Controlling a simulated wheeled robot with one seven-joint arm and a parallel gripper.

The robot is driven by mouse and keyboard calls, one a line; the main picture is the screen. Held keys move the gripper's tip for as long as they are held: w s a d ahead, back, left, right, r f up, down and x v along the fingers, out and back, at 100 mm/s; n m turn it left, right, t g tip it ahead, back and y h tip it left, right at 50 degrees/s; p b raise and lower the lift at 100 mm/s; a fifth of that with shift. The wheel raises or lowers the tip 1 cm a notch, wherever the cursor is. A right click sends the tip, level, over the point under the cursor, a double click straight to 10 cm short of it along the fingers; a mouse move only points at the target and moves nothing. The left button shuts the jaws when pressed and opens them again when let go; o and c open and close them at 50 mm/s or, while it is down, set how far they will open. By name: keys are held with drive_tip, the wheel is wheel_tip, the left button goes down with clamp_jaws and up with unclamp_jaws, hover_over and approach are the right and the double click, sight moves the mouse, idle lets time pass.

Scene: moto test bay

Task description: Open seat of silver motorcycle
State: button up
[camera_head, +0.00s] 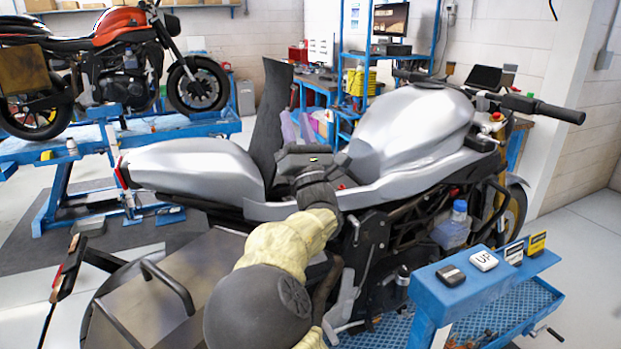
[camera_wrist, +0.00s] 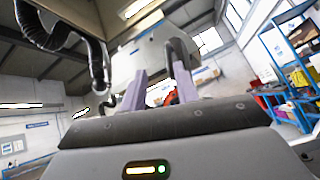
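The silver motorcycle (camera_head: 420,135) stands across the middle of the head view, its tail (camera_head: 195,165) at the left. I cannot make out the seat in that view. My forearm and wrist hide part of the bike's near side.
A blue stand (camera_head: 450,290) with an UP button (camera_head: 483,260) is at the lower right. An orange motorcycle (camera_head: 110,55) stands on a blue lift at the left. Blue shelving (camera_head: 430,60) and a workbench are behind. Open floor lies at the far right.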

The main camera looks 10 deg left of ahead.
drive_tip(key=b+v, duration=0.3)
drive_tip(key=v, duration=0.8)
drive_tip(key=shift+d, duration=0.2)
drive_tip(key=shift+a, duration=0.15)
